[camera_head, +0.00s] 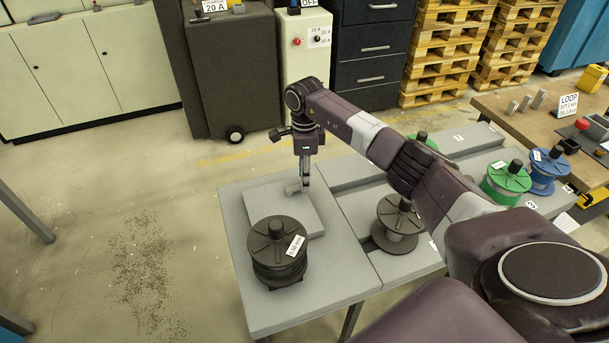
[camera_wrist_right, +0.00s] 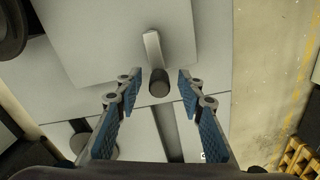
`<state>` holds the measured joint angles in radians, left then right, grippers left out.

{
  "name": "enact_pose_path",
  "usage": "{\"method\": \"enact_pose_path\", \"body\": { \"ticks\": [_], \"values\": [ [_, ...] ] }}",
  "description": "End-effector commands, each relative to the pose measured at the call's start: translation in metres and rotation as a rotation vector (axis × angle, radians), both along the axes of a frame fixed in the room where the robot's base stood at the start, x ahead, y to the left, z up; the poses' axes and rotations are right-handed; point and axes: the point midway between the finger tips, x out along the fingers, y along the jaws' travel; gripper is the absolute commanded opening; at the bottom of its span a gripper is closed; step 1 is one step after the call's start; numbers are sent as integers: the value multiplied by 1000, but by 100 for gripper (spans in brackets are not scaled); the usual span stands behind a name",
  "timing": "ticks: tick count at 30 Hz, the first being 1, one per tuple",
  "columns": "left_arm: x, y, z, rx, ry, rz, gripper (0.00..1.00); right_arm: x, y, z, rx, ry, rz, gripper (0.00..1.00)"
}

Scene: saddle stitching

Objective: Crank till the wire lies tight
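A crank (camera_wrist_right: 153,48) with a light grey arm and a dark round knob (camera_wrist_right: 159,84) shows in the right wrist view, over a flat grey plate (camera_wrist_right: 85,40). In the head view the light crank part (camera_head: 292,188) shows on the raised grey plate (camera_head: 270,208), beside my fingers. My right gripper (camera_wrist_right: 157,90) is open, its blue-padded fingers on either side of the knob with gaps to both. In the head view my right gripper (camera_head: 305,178) points down at the crank. My left gripper is in neither view. I cannot make out a wire on the plate.
A black spool (camera_head: 275,250) with a white tag stands in front of the plate. A dark-topped spool (camera_head: 397,222) stands to its right. Green (camera_head: 507,180) and blue (camera_head: 547,168) spools stand farther right. A wooden bench (camera_head: 520,125) and stacked pallets (camera_head: 440,55) are behind.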

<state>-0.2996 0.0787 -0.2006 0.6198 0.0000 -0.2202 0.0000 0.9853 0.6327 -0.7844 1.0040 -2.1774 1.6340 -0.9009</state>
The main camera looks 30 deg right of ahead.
Motion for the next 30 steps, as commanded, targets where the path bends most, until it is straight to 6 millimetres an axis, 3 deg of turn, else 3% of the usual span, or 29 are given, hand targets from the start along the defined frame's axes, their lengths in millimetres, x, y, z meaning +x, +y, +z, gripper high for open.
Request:
{"method": "enact_pose_path", "body": {
  "ticks": [1, 11, 22, 30],
  "values": [
    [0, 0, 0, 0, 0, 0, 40, 0, 0, 0, 0, 0, 0, 36],
    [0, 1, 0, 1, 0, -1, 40, 0, 0, 0, 0, 0, 0, 0],
    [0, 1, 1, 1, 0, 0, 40, -2, 0, 1, -1, 0, -45, 0],
    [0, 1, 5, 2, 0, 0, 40, -10, 3, 1, -2, 1, -217, 0]
  ]
}}
